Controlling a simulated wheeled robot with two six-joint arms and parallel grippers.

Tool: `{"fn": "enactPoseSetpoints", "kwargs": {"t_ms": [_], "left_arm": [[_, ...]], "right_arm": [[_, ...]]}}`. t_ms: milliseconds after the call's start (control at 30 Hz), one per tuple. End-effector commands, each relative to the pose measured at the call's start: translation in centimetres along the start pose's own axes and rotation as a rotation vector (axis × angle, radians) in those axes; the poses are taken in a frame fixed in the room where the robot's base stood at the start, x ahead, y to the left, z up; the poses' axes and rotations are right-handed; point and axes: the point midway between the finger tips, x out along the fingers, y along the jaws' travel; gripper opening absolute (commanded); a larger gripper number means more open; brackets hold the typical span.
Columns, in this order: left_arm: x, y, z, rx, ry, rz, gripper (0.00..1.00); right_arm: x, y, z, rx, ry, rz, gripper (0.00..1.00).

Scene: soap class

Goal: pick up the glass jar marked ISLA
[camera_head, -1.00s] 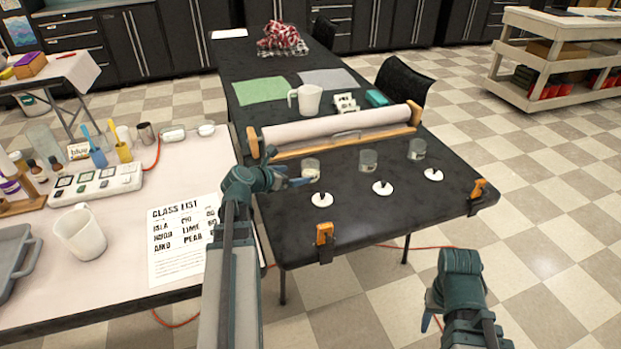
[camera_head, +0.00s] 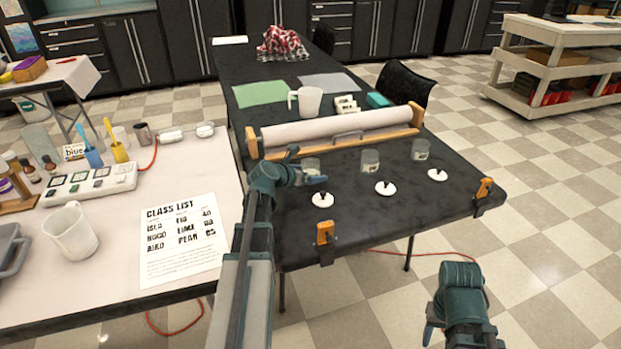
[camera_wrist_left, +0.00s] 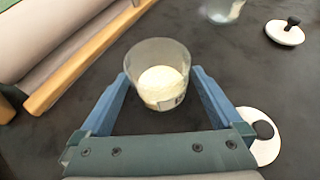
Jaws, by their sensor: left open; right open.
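Three small glass jars stand in a row on the dark table, each with a white lid in front of it. The left jar (camera_head: 312,164) is by my left gripper (camera_head: 306,167), which is open. In the left wrist view this jar (camera_wrist_left: 158,78) holds pale yellow material and stands between the two blue fingers, with a gap visible to them. A label shows low on its side, but I cannot read it. The middle jar (camera_head: 369,161) and right jar (camera_head: 420,149) stand farther right. My right gripper (camera_head: 432,325) is low at the right, away from the table.
White lids with black knobs lie near the jars, the closest (camera_head: 323,200) right by my left gripper. A paper roll on a wooden holder (camera_head: 340,133) lies behind them. Orange clamps (camera_head: 325,233) sit on the front edge. A class list (camera_head: 181,240) lies on the left table.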

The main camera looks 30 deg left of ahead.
Motion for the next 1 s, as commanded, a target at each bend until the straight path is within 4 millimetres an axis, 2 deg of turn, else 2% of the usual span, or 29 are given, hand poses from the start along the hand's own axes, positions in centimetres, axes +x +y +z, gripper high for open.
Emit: {"fn": "enactPoseSetpoints", "kwargs": {"t_ms": [33, 267, 767, 800, 1000], "left_arm": [[0.65, 0.04, -0.10, 0.000, 0.000, -0.001, 1.00], [0.56, -0.02, 0.04, -0.001, 0.000, 0.001, 0.98], [0.53, 0.00, 0.03, 0.000, 0.000, 0.001, 0.08], [0.53, 0.00, 0.04, -0.001, -0.001, 0.001, 0.05], [0.53, 0.01, 0.05, -0.001, -0.001, 0.001, 0.05]], "right_arm": [[0.40, -0.04, -0.02, 0.000, 0.000, 0.000, 0.50], [0.23, -0.02, -0.01, 0.000, 0.000, 0.000, 0.50], [0.24, -0.02, -0.01, 0.000, 0.000, 0.000, 0.50], [0.23, -0.02, -0.01, 0.000, 0.000, 0.000, 0.50], [0.22, -0.02, -0.01, 0.000, 0.000, 0.000, 0.50]]}}
